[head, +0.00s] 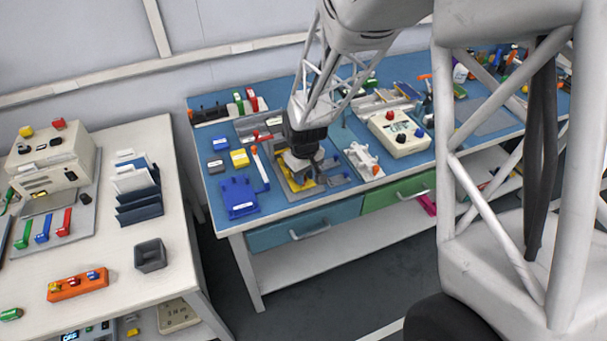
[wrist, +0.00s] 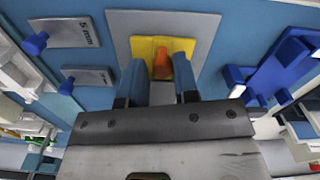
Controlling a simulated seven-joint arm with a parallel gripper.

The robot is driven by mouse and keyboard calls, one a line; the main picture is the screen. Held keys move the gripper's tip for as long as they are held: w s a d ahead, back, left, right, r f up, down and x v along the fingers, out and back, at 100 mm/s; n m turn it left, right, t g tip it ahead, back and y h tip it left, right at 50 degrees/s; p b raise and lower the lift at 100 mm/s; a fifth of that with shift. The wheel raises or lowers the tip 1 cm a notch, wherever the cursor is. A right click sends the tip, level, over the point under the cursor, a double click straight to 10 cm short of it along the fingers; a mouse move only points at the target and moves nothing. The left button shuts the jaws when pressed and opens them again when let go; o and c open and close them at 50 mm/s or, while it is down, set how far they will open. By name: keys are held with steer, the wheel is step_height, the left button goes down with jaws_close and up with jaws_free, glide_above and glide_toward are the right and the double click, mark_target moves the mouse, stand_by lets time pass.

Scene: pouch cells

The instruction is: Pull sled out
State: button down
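The sled appears to be the yellow plate with an upright orange knob (wrist: 162,63) on it. The yellow plate (wrist: 185,46) lies on a grey base plate (wrist: 204,24) on the blue bench top. In the head view my gripper (head: 302,172) is low over this fixture and hides much of it; some yellow (head: 282,160) shows beside it. In the wrist view my gripper (wrist: 158,82) is open, with one finger on each side of the knob and visible gaps. Whether the fingertips reach around the knob or stop short of it, I cannot tell.
A blue fixture (head: 238,197) and a yellow block (head: 239,158) stand left of my gripper. A grey gauge block marked 5 mm (wrist: 62,32) lies nearby. A white clamp (head: 363,160) and a cream instrument box (head: 399,133) stand to the right. Drawers are below the front edge.

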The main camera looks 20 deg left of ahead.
steer(key=shift+s, duration=0.45)
steer(key=shift+s+d, duration=1.5)
steer(key=c, duration=1)
jaws_free()
steer(key=shift+d, duration=0.1)
steer(key=shift+w+r, duration=0.1)
